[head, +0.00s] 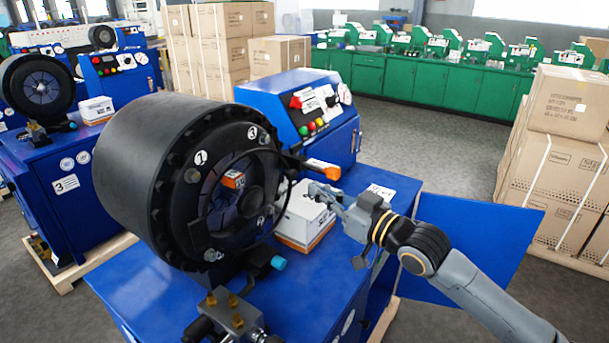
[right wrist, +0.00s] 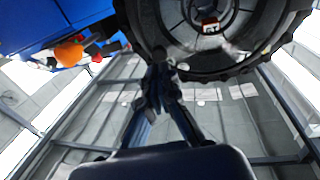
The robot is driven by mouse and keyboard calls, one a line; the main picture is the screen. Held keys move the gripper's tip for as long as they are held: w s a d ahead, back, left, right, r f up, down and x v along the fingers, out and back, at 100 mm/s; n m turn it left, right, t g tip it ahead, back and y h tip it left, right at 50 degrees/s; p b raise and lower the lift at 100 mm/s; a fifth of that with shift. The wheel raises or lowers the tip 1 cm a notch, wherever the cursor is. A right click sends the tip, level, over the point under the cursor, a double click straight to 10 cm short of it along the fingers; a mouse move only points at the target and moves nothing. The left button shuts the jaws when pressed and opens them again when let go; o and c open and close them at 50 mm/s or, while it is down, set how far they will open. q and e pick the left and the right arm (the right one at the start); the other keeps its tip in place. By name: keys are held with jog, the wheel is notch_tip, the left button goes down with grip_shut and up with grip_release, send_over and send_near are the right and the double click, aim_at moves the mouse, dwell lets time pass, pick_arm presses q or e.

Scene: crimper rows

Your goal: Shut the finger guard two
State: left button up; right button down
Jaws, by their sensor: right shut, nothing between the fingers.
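The near crimper's big black drum head (head: 150,150) fills the middle left of the head view. A thin black ring guard (head: 208,202) stands in front of its round die opening; I cannot tell how far it is from the face. A dark lever with an orange grip (head: 325,169) sticks out to the right. My right gripper (head: 318,191) is shut and empty just below and beside that grip, with no clear contact. In the right wrist view, its fingertips (right wrist: 157,70) are together below the drum's face (right wrist: 245,65), with an orange knob (right wrist: 68,53) at upper left. My left gripper is out of view.
A white and orange box (head: 303,220) sits on the blue bench, close to my right gripper. A blue control box (head: 310,105) stands behind. A blue panel door (head: 480,245) hangs open at right. Carton stacks (head: 560,150) stand farther right, with open floor between.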

aim_at(295, 176)
jog(key=p+x, duration=0.1)
jog(key=x, duration=0.3)
jog(key=shift+w+a+r, duration=0.1)
jog(key=shift+w+a, duration=0.15)
jog(key=shift+a, duration=0.05)
jog(key=shift+w+a, duration=0.15)
jog(key=shift+w, duration=0.15)
jog(key=b+x, duration=0.1)
jog(key=x, duration=0.1)
jog(key=shift+w+a+b, duration=0.15)
jog(key=shift+w+b, duration=0.25)
jog(key=shift+s, duration=0.1)
